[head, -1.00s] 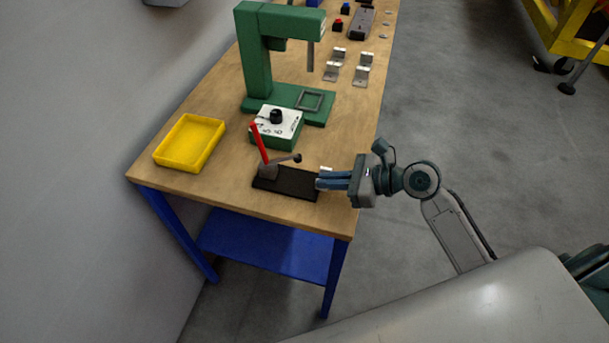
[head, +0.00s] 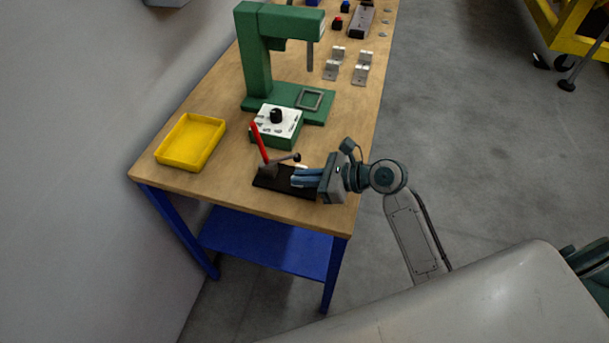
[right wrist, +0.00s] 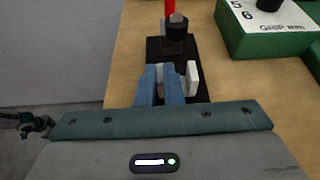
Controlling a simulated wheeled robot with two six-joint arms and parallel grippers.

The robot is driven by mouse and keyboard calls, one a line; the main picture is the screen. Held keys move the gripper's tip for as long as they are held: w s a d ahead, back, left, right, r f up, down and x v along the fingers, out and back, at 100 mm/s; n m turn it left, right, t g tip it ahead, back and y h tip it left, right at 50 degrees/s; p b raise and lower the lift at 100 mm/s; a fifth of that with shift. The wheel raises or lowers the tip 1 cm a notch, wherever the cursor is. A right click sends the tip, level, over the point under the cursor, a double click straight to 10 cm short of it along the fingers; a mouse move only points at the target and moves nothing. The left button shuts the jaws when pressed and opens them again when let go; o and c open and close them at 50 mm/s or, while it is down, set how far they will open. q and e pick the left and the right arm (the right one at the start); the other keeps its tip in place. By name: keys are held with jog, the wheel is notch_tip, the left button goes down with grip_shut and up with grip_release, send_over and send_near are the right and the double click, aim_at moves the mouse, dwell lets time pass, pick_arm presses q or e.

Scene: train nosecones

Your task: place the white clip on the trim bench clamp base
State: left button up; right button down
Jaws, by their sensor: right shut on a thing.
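The trim bench clamp base (head: 268,183) is a black plate near the bench's front edge, with a red-handled clamp (head: 261,147) at its left end. It also shows in the right wrist view (right wrist: 155,49). My right gripper (head: 293,177) reaches in from the right over the plate. Its blue fingers (right wrist: 165,70) are shut on the white clip (right wrist: 192,78), which sticks out to the right of them in the wrist view. Only a small pale bit of the clip (head: 301,167) shows in the head view. Whether it touches the plate I cannot tell. My left gripper is not in view.
A green control box (head: 278,130) with a white top and black knob stands just behind the clamp. A green press (head: 256,65) is farther back. A yellow tray (head: 190,142) lies at the left. Metal brackets (head: 361,72) stand near the right edge. Bare wood lies before the plate.

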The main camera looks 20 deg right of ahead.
jog(key=c, duration=1.6)
grip_release()
jog(key=shift+a+f, duration=0.1)
jog(key=shift+o, duration=0.2)
jog(key=shift+b+v, duration=0.6)
jog(key=shift+v, duration=5.45)
